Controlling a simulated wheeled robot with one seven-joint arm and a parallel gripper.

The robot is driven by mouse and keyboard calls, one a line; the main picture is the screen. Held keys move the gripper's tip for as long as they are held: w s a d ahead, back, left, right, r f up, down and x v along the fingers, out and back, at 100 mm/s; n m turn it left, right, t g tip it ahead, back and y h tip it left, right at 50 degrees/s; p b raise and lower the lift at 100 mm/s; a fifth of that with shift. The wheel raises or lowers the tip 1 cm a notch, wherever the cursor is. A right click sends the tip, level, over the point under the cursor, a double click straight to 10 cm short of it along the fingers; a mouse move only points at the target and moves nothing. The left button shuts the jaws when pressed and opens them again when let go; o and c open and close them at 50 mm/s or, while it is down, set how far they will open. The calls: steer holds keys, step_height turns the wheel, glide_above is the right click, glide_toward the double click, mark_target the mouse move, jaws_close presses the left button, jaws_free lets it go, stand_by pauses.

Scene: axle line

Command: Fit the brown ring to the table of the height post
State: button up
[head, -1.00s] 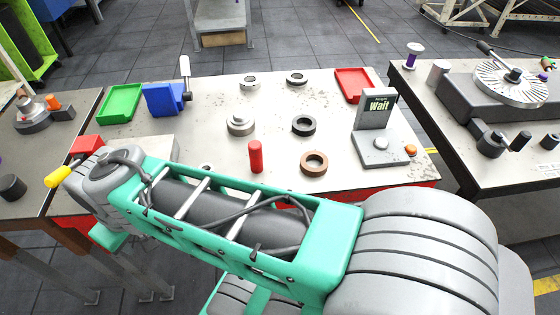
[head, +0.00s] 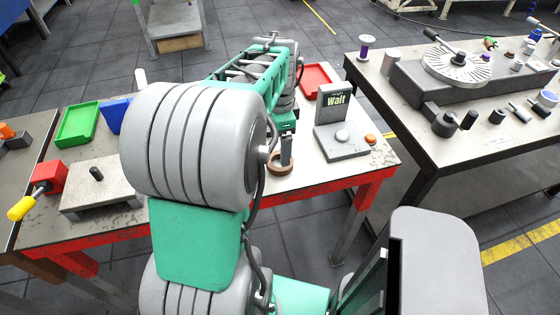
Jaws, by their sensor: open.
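The brown ring (head: 278,171) lies flat on the near part of the metal table, partly covered by my gripper. My gripper (head: 286,158) points down right over the ring; its fingers are small here, and I cannot tell whether they touch it. It is open. The height post (head: 332,104), a grey stand with a screen reading "Wait", stands to the right of the ring. Its small round pale table (head: 342,137) on the base is bare.
An orange button (head: 370,139) sits beside the post's base. A red tray (head: 316,78) lies behind. My arm hides the table's middle.

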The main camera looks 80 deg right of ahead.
mark_target(280, 166)
steer(key=f, duration=0.3)
steer(key=f+p, duration=0.1)
steer(key=f, duration=0.2)
steer(key=shift+d+f, duration=0.2)
steer(key=shift+f, duration=0.2)
steer(key=shift+r, duration=0.1)
steer(key=c, duration=1.7)
steer(key=shift+o, duration=0.2)
